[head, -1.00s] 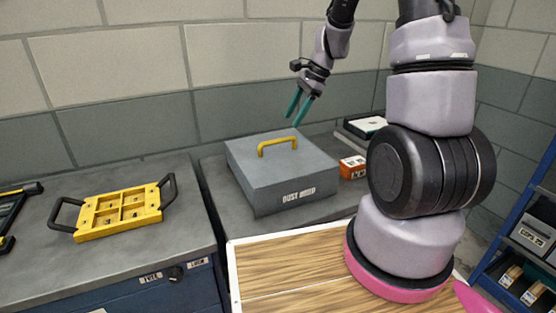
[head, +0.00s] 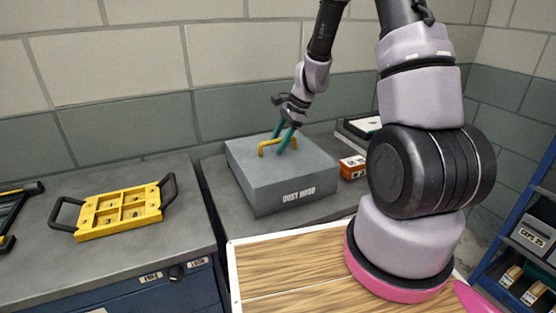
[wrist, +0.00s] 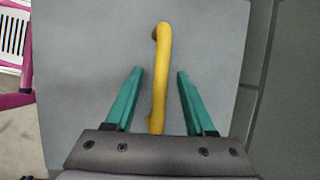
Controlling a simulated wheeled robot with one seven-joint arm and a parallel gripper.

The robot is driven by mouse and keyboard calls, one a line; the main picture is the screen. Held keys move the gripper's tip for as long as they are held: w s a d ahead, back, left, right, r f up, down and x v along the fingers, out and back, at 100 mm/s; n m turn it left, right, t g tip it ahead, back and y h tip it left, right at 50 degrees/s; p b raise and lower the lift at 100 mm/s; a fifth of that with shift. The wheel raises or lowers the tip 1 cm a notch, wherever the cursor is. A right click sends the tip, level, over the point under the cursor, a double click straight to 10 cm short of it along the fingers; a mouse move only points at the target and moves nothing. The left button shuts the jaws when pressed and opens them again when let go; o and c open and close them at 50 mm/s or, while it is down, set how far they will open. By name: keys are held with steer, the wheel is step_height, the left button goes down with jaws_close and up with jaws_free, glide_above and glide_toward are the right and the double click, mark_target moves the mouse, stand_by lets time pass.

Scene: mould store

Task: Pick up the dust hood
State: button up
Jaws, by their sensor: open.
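The dust hood (head: 265,175) is a grey box with a label on its front and a yellow handle (head: 279,143) on top. It stands on the grey counter at the centre of the head view. My gripper (head: 285,143) is low over the hood's top, at the handle. In the wrist view, the open green fingers (wrist: 157,72) lie one on each side of the yellow handle (wrist: 161,75), with a gap on both sides. The grey top of the hood (wrist: 90,50) fills most of that view.
A yellow tray with black handles (head: 118,211) lies on the left counter (head: 40,270). A small orange box (head: 352,167) and a dark flat case (head: 362,126) are right of the hood. A blue shelf (head: 520,235) stands at the far right.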

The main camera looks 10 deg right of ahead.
steer(key=shift+f, duration=0.15)
jaws_close()
stand_by(0.4)
